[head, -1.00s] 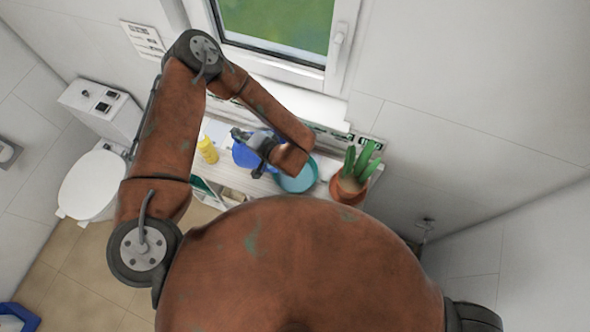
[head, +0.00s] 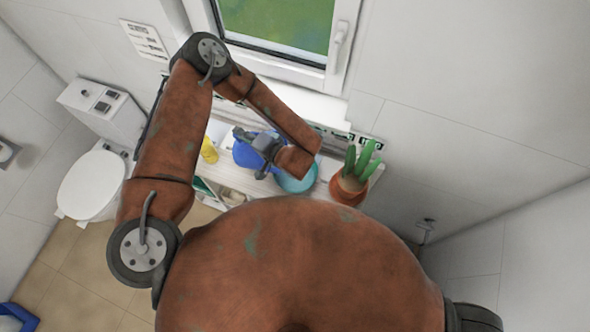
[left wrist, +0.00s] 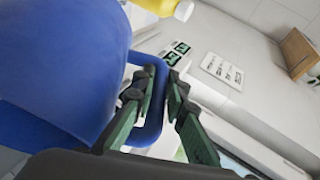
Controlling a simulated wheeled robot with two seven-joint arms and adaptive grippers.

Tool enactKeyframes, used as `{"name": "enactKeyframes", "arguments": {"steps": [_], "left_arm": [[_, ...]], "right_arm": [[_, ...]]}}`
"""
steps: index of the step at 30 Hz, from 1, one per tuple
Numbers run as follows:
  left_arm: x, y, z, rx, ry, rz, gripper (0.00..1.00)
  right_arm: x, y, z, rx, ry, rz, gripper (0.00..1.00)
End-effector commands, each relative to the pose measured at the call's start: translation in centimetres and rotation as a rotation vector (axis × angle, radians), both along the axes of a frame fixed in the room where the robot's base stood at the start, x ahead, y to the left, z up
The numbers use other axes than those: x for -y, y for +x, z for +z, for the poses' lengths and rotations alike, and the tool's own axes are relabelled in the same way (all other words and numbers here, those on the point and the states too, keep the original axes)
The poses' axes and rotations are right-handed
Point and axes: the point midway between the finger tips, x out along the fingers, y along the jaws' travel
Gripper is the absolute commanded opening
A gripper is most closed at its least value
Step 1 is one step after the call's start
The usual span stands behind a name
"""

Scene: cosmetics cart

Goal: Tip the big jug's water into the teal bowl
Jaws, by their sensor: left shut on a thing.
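The big blue jug (head: 246,153) is on the cart side of my left gripper (head: 260,146) in the head view, partly hidden by it. In the left wrist view the jug (left wrist: 55,60) fills the left side. My left gripper (left wrist: 163,97) is shut on the jug's handle (left wrist: 153,118). The jug looks tilted in the wrist view, but that camera is itself turned, and I cannot see the water. The teal bowl (head: 297,183) sits right of the jug, partly covered by my left forearm. My right gripper is not in view.
A yellow bottle (head: 209,150) stands left of the jug. A potted cactus (head: 348,188) stands right of the bowl, close to it. The cart (head: 218,131) is against the wall below the window (head: 280,28). A toilet (head: 93,184) is at the left.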

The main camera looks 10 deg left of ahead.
Motion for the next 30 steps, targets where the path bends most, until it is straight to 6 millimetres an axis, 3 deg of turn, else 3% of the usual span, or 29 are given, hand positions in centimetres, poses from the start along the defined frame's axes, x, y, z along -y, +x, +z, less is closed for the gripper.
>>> {"name": "enactKeyframes", "arguments": {"steps": [30], "left_arm": [[0.86,0.0,0.27,0.005,0.058,0.0,0.0]], "right_arm": [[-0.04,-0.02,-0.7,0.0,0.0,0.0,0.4]]}}
